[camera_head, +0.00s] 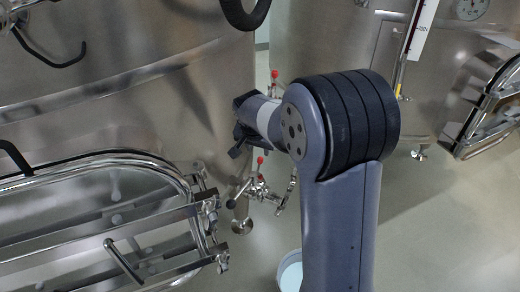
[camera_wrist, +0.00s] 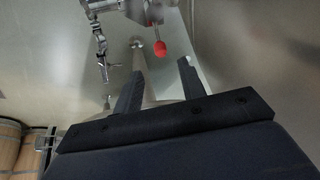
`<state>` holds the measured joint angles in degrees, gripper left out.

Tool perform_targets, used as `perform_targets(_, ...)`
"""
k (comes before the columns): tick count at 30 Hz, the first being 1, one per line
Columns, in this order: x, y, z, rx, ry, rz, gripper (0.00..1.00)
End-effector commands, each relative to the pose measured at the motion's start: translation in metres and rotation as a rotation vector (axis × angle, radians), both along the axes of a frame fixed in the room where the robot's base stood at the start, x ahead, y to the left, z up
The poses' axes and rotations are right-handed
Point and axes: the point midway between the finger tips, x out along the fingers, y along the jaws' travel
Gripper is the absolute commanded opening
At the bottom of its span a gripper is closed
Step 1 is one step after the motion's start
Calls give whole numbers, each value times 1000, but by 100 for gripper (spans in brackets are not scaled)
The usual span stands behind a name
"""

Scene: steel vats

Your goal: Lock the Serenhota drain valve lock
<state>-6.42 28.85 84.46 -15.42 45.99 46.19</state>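A metal drain valve assembly (camera_head: 260,190) with a red-tipped lever (camera_head: 260,160) stands low beside the left steel vat. No label is readable, so I cannot tell which part is the Serenhota drain valve lock. My gripper (camera_head: 240,135) is above the assembly, close to the vat wall; its fingers are partly hidden there. In the wrist view, my gripper (camera_wrist: 160,68) has its two dark fingers apart with nothing between them. A red knob (camera_wrist: 160,48) shows just beyond the fingertips, apart from them. Metal valve fittings (camera_wrist: 100,12) are at the top left, partly cut off.
The left vat (camera_head: 120,75) has an oval hatch frame (camera_head: 95,160) with protruding bars. Another vat (camera_head: 320,40) stands behind at right. Another red knob (camera_head: 274,74) is higher up. A bucket (camera_head: 290,272) is on the floor. Wooden barrels (camera_wrist: 20,145) show at lower left in the wrist view.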

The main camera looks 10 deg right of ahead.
Motion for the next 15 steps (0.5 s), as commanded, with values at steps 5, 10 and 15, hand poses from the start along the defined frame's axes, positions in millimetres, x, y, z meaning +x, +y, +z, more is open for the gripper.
perform_targets(5, 0, -1, 4, 18, 17, -2, 39)
perform_targets(10, 5, -3, -10, 19, 21, -2, 39)
perform_targets(15, 15, -7, -38, 18, 23, -3, 39)
